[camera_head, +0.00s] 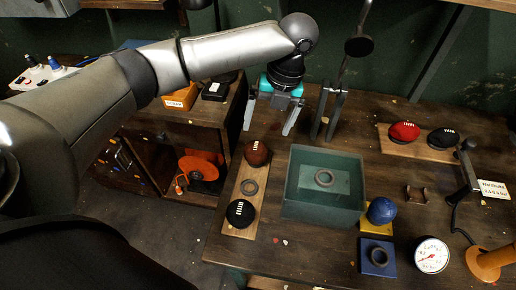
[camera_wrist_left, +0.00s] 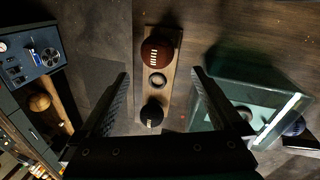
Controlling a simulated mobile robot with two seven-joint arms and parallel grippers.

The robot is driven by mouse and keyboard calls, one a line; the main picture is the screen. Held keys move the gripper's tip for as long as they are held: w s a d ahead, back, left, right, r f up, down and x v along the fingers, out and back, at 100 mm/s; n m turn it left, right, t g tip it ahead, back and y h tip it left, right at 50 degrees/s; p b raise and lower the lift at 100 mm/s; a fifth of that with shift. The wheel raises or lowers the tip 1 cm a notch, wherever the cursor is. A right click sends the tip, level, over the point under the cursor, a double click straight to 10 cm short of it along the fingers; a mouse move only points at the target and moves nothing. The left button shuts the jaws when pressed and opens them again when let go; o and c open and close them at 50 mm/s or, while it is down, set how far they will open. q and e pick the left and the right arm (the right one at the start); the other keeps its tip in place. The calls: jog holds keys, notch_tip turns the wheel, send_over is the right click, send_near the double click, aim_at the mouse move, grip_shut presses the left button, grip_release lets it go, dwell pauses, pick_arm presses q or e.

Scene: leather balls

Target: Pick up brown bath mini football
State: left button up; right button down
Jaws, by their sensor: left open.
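The brown mini football (camera_head: 257,153), with white lace marks, sits at the far end of a narrow wooden board (camera_head: 233,215) on the workbench. In the left wrist view the brown football (camera_wrist_left: 157,52) shows whole, beyond the fingertips and between their lines. My left gripper (camera_head: 270,121) is open and empty, above and slightly behind the ball, with fingers pointing down. Its two dark fingers frame the left wrist view (camera_wrist_left: 161,73). A black ball (camera_head: 240,213) sits at the board's near end, with an empty ring (camera_head: 249,187) between. My right gripper is not in view.
A green see-through bin (camera_head: 290,210) stands just right of the board. A dark forked metal stand (camera_head: 328,112) rises close to my left gripper's right.

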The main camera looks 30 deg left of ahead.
aim_at(258, 147)
pick_arm(q)
jog(key=f, duration=0.3)
jog(key=a+f, duration=0.1)
jog(key=f, duration=0.1)
jog(key=shift+s+f+b, duration=0.1)
jog(key=shift+s+b, duration=0.15)
jog(key=shift+b, duration=0.05)
jog(key=shift+a+f, duration=0.1)
jog(key=shift+f, duration=0.35)
jog(key=shift+s+a+f, duration=0.1)
jog(key=shift+f, duration=0.3)
jog(key=f, duration=0.2)
jog(key=a+f+b, duration=0.1)
jog(key=f, duration=0.1)
jog(key=shift+s+f, duration=0.1)
jog(key=shift+s, duration=0.2)
jog(key=c, duration=1.3)
